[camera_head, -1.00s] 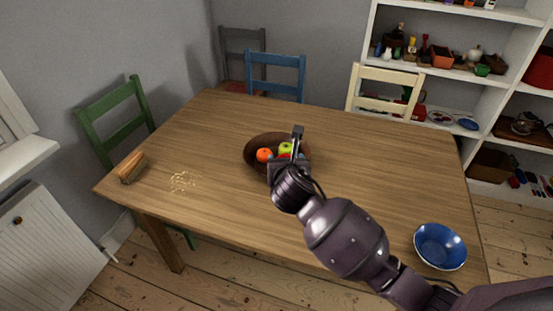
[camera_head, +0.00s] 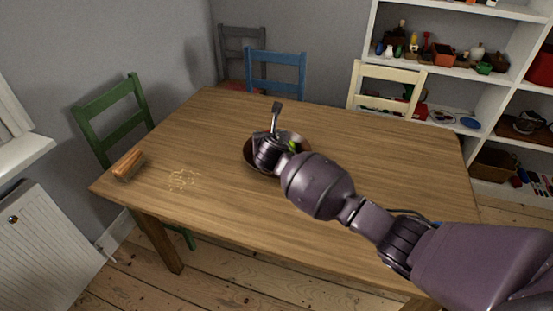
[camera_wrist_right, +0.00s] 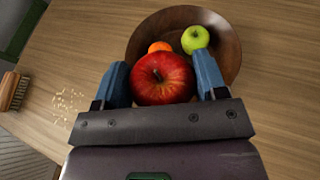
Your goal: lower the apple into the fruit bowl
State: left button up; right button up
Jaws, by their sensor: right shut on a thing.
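The brown fruit bowl (camera_head: 306,145) stands on the wooden table, partly hidden behind my right arm in the head view. In the right wrist view the bowl (camera_wrist_right: 231,60) holds a green apple (camera_wrist_right: 195,39) and an orange fruit (camera_wrist_right: 160,46). My right gripper (camera_wrist_right: 163,82) is shut on a red apple (camera_wrist_right: 163,77), one blue finger on each side. The apple overlaps the bowl's near part in that view; I cannot tell its height above the bowl. In the head view my right gripper (camera_head: 275,132) hides the apple. My left gripper is not in view.
A wooden brush (camera_head: 129,165) and scattered crumbs (camera_head: 183,180) lie on the table's left part. Green, blue and cream chairs (camera_head: 385,90) stand around the table. Shelves hold small items at the back right. The table's right side is largely clear.

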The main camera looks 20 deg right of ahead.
jog(key=w+f+b, duration=0.4)
jog(key=w+f, duration=0.2)
jog(key=w, duration=0.1)
jog(key=shift+f+b, duration=0.3)
jog(key=shift+b, duration=0.1)
jog(key=shift+a, duration=0.1)
jog(key=shift+w, duration=0.1)
jog(key=shift+w, duration=0.15)
jog(key=shift+w, duration=0.25)
jog(key=shift+f, duration=0.1)
